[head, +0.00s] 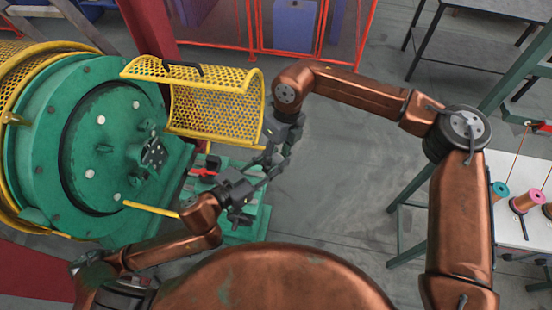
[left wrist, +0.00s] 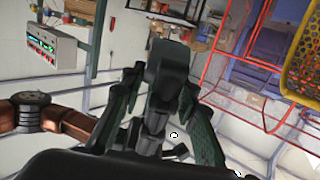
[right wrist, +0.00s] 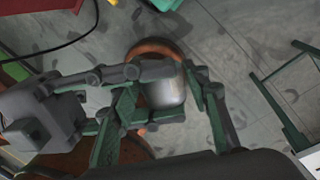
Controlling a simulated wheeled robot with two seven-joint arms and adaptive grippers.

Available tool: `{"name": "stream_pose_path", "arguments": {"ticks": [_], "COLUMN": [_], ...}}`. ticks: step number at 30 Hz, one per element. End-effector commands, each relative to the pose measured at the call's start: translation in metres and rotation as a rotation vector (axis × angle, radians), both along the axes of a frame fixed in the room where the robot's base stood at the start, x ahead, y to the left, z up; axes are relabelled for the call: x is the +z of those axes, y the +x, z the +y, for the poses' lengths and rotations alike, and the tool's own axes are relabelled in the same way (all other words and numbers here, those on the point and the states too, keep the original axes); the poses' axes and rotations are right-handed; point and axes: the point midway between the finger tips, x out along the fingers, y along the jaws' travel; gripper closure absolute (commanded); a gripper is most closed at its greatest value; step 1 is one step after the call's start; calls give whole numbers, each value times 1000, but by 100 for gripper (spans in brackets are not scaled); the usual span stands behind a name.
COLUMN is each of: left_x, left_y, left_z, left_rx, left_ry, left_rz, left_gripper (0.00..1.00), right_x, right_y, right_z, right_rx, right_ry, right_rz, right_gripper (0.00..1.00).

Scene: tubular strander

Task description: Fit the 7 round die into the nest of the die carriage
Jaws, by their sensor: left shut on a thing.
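My left gripper (head: 240,190) is shut, reaching in from the lower left. My right gripper (head: 280,148) reaches down from above, and the two meet closely. In the right wrist view, a smooth grey rounded piece (right wrist: 165,90), apparently the die, sits at the tips of my left gripper (right wrist: 150,72). The open fingers of my right gripper (right wrist: 168,112) straddle it; contact is unclear. The left wrist view shows the left fingers (left wrist: 158,125) with dark gripper parts between them. A green bed with a red part (head: 203,172) lies behind the grippers, possibly the die carriage; its nest cannot be made out.
The big green machine drum (head: 110,150) stands at the left. A raised yellow mesh guard (head: 212,110) hangs close to my right gripper. A yellow bar (head: 150,209) sticks out below it. A table with spools (head: 525,200) stands at the right. The floor between is clear.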

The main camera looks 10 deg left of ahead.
Motion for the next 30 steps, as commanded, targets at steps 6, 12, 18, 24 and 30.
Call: {"name": "stream_pose_path", "arguments": {"ticks": [6,12,18,24,30], "left_x": [2,2,2,2,1], "left_y": [0,0,0,0,0], "left_z": [0,0,0,0,0], "left_rx": [-1,-1,-1,-1,0], "left_ry": [-2,-2,-2,-2,-1], "left_rz": [-4,-4,-4,-4,-2], "left_gripper": [100,100,100,65,52], "right_x": [0,1,1,2,2], "right_y": [0,-1,-2,-2,-1], "right_z": [0,1,2,2,1], "right_rx": [0,2,4,5,2], "right_ry": [1,2,3,5,3], "right_rz": [1,2,3,3,1], "right_gripper": [74,88,100,100,100]}}
